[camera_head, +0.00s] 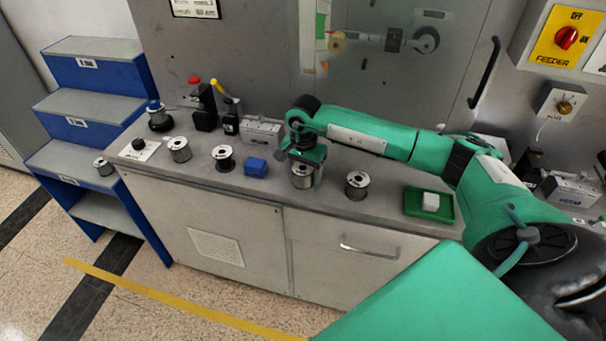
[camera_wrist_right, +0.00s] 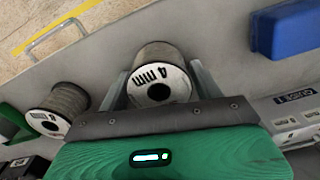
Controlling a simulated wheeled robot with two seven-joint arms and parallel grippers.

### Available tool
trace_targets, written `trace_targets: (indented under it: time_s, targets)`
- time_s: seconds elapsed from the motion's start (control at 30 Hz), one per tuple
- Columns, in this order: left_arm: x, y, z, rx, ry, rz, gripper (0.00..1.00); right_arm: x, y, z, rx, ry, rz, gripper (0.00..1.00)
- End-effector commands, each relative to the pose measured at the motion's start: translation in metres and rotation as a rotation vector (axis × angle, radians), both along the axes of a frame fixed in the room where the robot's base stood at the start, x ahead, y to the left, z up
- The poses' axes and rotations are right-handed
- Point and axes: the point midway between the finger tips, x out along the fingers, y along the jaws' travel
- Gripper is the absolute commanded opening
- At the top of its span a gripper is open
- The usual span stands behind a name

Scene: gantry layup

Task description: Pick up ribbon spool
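My right gripper (camera_head: 302,165) points down at a wire spool (camera_head: 302,180) on the grey counter. In the right wrist view this spool (camera_wrist_right: 158,82) has a white flange marked "4 mm" and stands between the two fingers (camera_wrist_right: 160,72). The fingers lie close along both its sides; I cannot tell whether they press on it. Other spools stand on the counter: one (camera_head: 357,186) just right of the gripper, also in the right wrist view (camera_wrist_right: 56,110), and two (camera_head: 223,160) (camera_head: 180,150) to the left. My left gripper is not in view.
A blue block (camera_head: 256,167) lies left of the gripper. A green tray (camera_head: 413,205) with a white block (camera_head: 431,201) is at the right. Another spool (camera_head: 104,167) sits on the blue steps (camera_head: 85,120), and one (camera_head: 159,118) is at the counter's back left. A metal panel (camera_head: 240,60) rises behind.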

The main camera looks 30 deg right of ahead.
Motion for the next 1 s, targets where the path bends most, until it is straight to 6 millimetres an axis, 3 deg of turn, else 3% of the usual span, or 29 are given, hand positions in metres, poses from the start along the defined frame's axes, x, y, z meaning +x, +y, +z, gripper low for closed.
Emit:
trace_targets:
  time_s: [0.03,0.23,0.67,0.87,1.0]
  targets:
    - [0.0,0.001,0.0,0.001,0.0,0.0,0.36,0.0,0.0,0.0,0.0,0.0,0.0,0.56]
    - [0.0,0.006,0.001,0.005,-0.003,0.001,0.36,0.0,0.0,0.0,0.0,0.0,0.0,0.17]
    - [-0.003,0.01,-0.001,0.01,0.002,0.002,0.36,0.001,0.0,0.012,0.002,-0.003,-0.001,0.17]
    - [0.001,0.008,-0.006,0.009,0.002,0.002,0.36,0.002,-0.001,0.044,0.001,-0.008,0.0,0.17]
    - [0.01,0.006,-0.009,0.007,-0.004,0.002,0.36,0.002,0.0,0.083,0.0,-0.009,0.0,0.17]
